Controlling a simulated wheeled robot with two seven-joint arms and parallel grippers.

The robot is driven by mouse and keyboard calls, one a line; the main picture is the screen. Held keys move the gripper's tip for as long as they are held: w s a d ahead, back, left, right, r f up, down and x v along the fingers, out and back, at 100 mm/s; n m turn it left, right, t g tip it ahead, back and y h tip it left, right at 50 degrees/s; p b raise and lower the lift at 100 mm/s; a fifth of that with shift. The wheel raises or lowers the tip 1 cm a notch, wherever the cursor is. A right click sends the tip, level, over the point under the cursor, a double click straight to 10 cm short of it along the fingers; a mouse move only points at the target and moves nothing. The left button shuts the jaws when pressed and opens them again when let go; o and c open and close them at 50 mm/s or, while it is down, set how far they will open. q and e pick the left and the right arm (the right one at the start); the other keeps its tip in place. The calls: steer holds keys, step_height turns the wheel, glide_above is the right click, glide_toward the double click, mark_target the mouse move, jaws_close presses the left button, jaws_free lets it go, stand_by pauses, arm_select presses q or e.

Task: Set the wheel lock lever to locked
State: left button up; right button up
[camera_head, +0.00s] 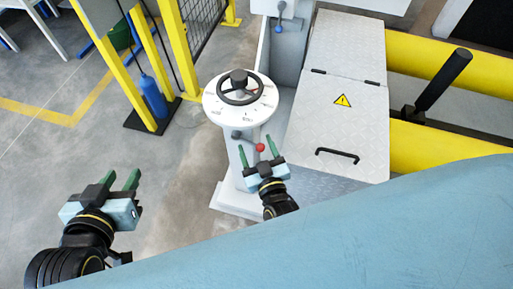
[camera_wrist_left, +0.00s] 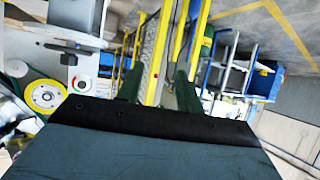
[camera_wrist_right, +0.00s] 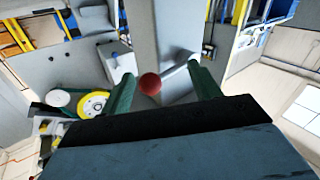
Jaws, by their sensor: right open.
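The wheel lock lever is a short grey rod ending in a red ball knob (camera_head: 260,147), on the side of a white pedestal below the handwheel (camera_head: 239,87). In the right wrist view the knob (camera_wrist_right: 150,84) appears between my finger tips, nearer the left finger, with the rod (camera_wrist_right: 176,71) running up to the right. My right gripper (camera_head: 256,151) is open around or just short of the knob; contact cannot be told. My left gripper (camera_head: 121,183) is open and empty over the floor at the left, away from the pedestal.
A large light-blue surface (camera_head: 350,225) crosses the front right. Right of the pedestal is a grey metal cover (camera_head: 337,120) with a black handle and warning sign. Yellow posts (camera_head: 181,50) and a blue bottle (camera_head: 154,97) stand at left. Floor between the grippers is clear.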

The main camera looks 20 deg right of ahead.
arm_select(q)
steer(key=shift+w+r, duration=0.1)
arm_select(e)
steer(key=shift+w, duration=0.1)
steer(key=shift+c, duration=0.2)
steer(key=c, duration=1.3)
steer(key=shift+o, duration=0.2)
steer(key=shift+w+f+m+t+b, duration=0.1)
steer(key=shift+f+m+t+b, duration=0.55)
steer(key=shift+m+b, duration=0.5)
steer(key=shift+f+m+t+h+b, duration=0.25)
steer(key=shift+f+m+h+b, duration=0.1)
steer(key=shift+b, duration=0.4)
steer(key=shift+w+a+f+m+t+b, duration=0.2)
steer(key=shift+f+m+t+b, duration=0.3)
steer(key=shift+m+b, duration=0.55)
steer(key=shift+m+h+b, duration=0.25)
steer(key=shift+h+b, duration=0.1)
steer(key=shift+b, duration=0.05)
arm_select(q)
step_height(320, 180, up, 17)
steer(key=s+d+t+h, duration=0.2)
steer(key=t+h, duration=0.2)
steer(key=t, duration=1)
steer(key=shift+s+t+h, duration=0.15)
steer(key=shift+t+h, duration=0.15)
steer(key=shift+h, duration=0.1)
steer(key=shift+d, duration=0.1)
steer(key=shift+c, duration=0.3)
